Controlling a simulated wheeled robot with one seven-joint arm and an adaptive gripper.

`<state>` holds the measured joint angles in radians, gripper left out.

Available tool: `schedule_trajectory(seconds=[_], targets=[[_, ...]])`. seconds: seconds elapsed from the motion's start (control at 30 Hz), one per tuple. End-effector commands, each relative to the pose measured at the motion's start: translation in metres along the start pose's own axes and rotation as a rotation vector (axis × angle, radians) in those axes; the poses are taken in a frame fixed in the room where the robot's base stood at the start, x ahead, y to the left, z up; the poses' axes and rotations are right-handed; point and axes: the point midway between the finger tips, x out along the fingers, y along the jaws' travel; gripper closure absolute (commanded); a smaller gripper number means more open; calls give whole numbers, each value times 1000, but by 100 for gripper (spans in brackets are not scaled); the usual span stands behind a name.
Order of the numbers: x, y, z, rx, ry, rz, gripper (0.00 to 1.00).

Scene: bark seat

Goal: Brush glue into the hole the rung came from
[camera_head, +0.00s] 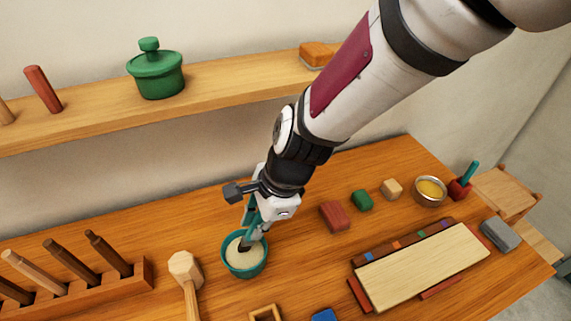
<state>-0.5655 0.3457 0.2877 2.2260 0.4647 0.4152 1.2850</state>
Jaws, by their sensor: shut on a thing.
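My gripper (257,222) points down over the bench, left of the picture's middle, shut on a slim teal-handled tool that looks like the brush (250,210). The brush's dark lower end reaches down into a teal pot (246,273) with cream-coloured contents, apparently glue. My fingers hide part of the brush. A wooden piece of furniture (508,190), partly cut off, stands at the right beyond the bench end. I cannot make out a rung hole in it at this angle.
A mallet (185,265) and a rack of pegs (100,288) lie left of the pot. To the right are small blocks (334,216), a metal bowl of yellow stuff (430,191), a pale board (424,268) and a grey block (500,235). A shelf (220,85) runs behind.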

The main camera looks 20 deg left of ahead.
Motion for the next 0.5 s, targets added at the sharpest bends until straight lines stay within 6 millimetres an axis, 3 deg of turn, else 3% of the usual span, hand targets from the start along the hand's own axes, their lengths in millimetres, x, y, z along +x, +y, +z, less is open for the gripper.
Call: schedule_trajectory(seconds=[0.5], targets=[[6,1,-2,-1,0,0,100]])
